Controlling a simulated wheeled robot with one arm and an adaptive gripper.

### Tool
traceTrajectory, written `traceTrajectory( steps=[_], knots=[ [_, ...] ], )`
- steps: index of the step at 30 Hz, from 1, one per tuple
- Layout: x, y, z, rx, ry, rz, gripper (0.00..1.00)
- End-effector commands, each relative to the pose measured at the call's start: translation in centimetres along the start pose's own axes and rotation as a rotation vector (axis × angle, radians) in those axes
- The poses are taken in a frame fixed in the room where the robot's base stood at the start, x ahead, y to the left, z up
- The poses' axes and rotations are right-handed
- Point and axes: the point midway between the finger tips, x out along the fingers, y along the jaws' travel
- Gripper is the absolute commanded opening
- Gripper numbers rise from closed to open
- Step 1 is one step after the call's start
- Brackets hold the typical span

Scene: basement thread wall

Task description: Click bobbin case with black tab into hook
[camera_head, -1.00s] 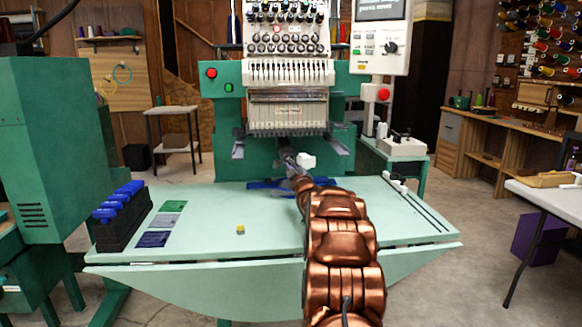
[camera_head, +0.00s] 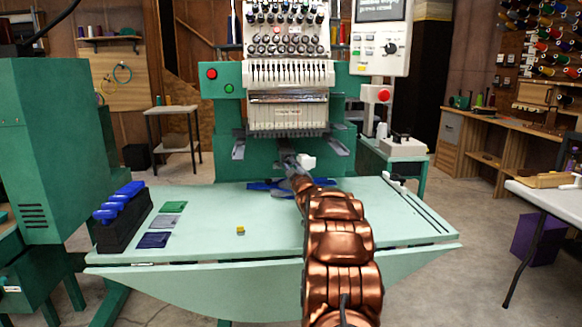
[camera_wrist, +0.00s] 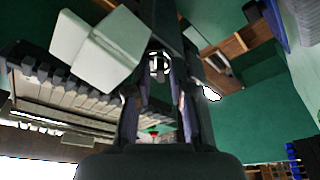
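My gripper (camera_wrist: 160,72) reaches under the embroidery machine's head (camera_head: 288,115), and in the head view my arm hides much of it. In the wrist view its two dark fingers stand apart. A small round metallic part (camera_wrist: 159,66) shows between or just beyond the fingertips. I cannot tell whether it is the bobbin case or the hook, nor whether the fingers touch it. No black tab can be made out. A small yellow-topped piece (camera_head: 241,231) lies alone on the pale green table (camera_head: 210,260).
A white block (camera_wrist: 100,48) sits close beside the fingers; it also shows in the head view (camera_head: 306,161). Blue pieces (camera_head: 268,186) lie on the table below the head.

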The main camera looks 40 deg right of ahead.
Motion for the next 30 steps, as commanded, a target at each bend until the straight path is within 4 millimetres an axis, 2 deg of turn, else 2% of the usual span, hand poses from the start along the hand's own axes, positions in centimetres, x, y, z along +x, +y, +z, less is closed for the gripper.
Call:
traceTrajectory(
  steps=[1,3,17,30],
  knots=[
    [0.0,0.0,0.0,0.000,0.000,0.000,0.30],
    [0.0,0.0,0.0,0.000,0.000,0.000,0.37],
    [-0.6,0.1,0.0,-0.001,0.000,0.001,0.37],
    [-5.1,0.1,-0.1,0.000,0.000,0.000,0.37]
  ],
)
